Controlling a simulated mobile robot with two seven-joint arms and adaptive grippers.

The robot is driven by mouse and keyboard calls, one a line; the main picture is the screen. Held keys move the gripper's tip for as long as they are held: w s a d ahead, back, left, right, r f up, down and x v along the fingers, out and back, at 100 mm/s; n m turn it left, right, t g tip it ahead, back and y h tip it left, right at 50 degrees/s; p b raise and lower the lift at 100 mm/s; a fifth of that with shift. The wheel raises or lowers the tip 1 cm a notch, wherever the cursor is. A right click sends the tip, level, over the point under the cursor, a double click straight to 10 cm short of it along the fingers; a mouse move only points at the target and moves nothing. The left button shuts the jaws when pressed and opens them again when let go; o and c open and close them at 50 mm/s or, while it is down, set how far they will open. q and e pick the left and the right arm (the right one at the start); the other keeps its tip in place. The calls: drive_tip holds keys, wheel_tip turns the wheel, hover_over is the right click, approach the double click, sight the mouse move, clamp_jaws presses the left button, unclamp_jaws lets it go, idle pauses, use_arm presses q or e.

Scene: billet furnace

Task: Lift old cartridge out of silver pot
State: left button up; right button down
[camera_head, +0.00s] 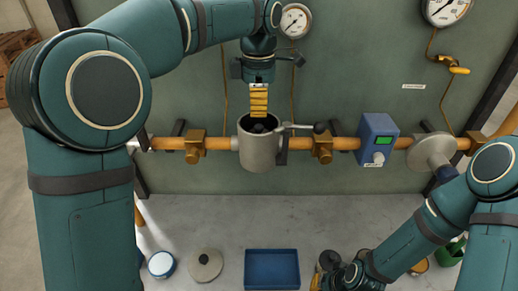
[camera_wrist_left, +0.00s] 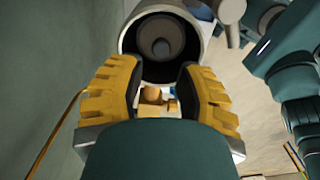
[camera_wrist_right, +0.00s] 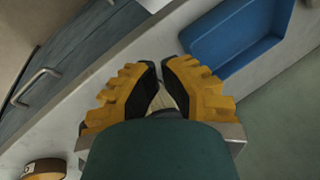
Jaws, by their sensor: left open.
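The silver pot (camera_head: 259,153) is an open-topped grey cylinder on the orange pipe, with a lever at its right. The old cartridge (camera_wrist_left: 161,48) shows in the left wrist view as a grey round end inside the pot's dark opening. In the head view only a dark shape shows inside the pot. My left gripper (camera_head: 259,101) points down just above the pot's mouth. It is open and empty. My right gripper (camera_wrist_right: 160,75) is low at the right, away from the pot. Its fingertips are close together; I cannot tell whether anything is between them.
A blue box with a green display (camera_head: 377,138) and a grey disc (camera_head: 432,151) sit right of the pot. Gauges (camera_head: 295,21) hang behind. A blue tray (camera_head: 271,270), a round grey disc (camera_head: 205,266) and a blue-rimmed white disc (camera_head: 161,264) lie below.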

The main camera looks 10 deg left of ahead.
sight(259, 126)
use_arm(q)
drive_tip(key=shift+s+f+b, duration=0.1)
drive_tip(key=shift+f+b, duration=0.6)
drive_tip(key=shift+f, duration=2.4)
clamp_jaws()
